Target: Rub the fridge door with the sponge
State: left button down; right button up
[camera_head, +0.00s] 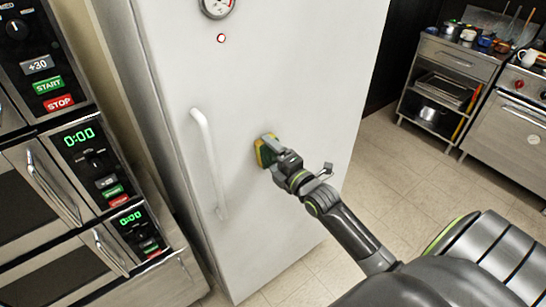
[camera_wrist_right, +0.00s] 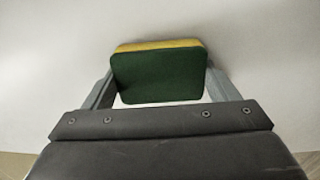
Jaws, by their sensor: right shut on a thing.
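The fridge door (camera_head: 270,80) is a tall white panel with a vertical white handle (camera_head: 207,160) on its left part. My right gripper (camera_head: 270,150) is shut on a yellow and green sponge (camera_head: 262,153), at the door's middle, right of the handle. In the right wrist view the sponge (camera_wrist_right: 158,75) sits between the two grey fingers of the gripper (camera_wrist_right: 158,85), green side toward the camera and yellow edge on top. The white door surface (camera_wrist_right: 50,50) fills the background there. The sponge is at or very near the door; I cannot tell whether it touches. My left gripper is out of view.
A round gauge (camera_head: 216,7) and a red light (camera_head: 221,38) are high on the fridge door. Stacked ovens (camera_head: 90,190) with green displays stand at the left. A steel shelf unit (camera_head: 445,85) and a stove (camera_head: 515,110) stand at the back right. Tiled floor (camera_head: 390,165) is open between.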

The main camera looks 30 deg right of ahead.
jog(key=shift+r+b, duration=0.1)
jog(key=shift+b, duration=1.2)
dwell(0.4)
jog(key=shift+s+a+p, duration=0.1)
jog(key=shift+s+p, duration=0.2)
jog(key=shift+s, duration=0.3)
jog(key=shift+s+d+p, duration=0.15)
jog(key=shift+s+p, duration=0.05)
jog(key=shift+s, duration=0.95)
jog(key=shift+s+d+p, duration=0.1)
jog(key=shift+s+p, duration=0.1)
jog(key=shift+s, duration=0.9)
